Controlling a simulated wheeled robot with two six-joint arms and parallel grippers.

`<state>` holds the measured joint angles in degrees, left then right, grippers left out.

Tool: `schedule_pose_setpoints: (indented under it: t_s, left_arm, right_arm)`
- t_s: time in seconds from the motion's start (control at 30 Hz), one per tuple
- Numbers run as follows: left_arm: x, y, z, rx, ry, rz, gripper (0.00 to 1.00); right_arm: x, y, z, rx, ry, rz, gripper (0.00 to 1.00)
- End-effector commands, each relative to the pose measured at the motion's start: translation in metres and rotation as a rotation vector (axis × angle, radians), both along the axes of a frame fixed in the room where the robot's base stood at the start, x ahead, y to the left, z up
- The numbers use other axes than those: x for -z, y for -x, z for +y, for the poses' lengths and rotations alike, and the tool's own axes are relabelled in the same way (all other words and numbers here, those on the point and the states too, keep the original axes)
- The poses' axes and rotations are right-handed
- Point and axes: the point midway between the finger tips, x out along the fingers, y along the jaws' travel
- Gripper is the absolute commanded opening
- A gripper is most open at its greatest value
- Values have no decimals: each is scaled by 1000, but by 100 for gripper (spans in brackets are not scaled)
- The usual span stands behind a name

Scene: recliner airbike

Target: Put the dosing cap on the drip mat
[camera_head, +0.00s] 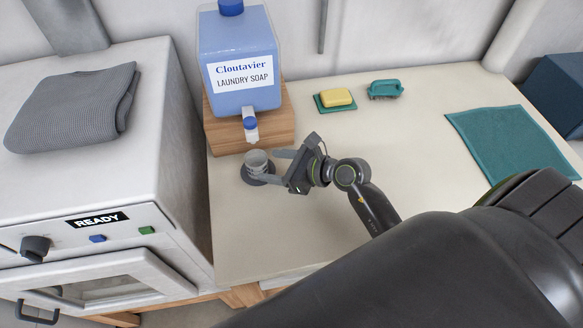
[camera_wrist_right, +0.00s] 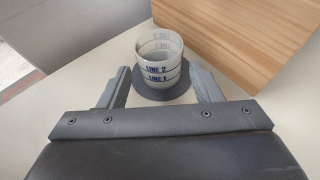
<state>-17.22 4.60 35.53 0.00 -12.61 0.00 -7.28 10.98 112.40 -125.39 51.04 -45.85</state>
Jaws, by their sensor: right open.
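The dosing cap (camera_head: 257,161) is a small translucent cup, upright on the round dark drip mat (camera_head: 247,177), below the soap jug's spout. In the right wrist view the cap (camera_wrist_right: 158,60) shows the marks LINE 1 and LINE 2, and the mat (camera_wrist_right: 162,94) shows around its base. My right gripper (camera_head: 277,166) is open, its fingers (camera_wrist_right: 163,88) pointing at the cap from the right in the head view. In the wrist view the fingertips lie to either side of the mat, with gaps to the cap. My left gripper is not in view.
The blue laundry soap jug (camera_head: 240,93) stands on a wooden block (camera_head: 222,135) just behind the cap. A yellow soap (camera_head: 336,97), a teal brush (camera_head: 385,89) and a teal cloth (camera_head: 513,147) lie further right. The white machine (camera_head: 110,170) borders the counter at left. The counter's middle is clear.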

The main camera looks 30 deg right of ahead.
Motion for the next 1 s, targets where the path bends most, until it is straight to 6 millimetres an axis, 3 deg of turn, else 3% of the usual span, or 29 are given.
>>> schedule_pose_setpoints:
  t_s: [0.13, 0.33, 1.0]
  left_arm:
    - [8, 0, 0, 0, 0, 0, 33]
    - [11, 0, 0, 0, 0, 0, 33]
    - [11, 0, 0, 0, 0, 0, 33]
  right_arm:
    - [-8, 21, -16, -2, 5, 0, 59]
    - [-17, 33, -26, 0, 2, -1, 59]
    - [-19, 36, -28, 0, -1, -1, 59]
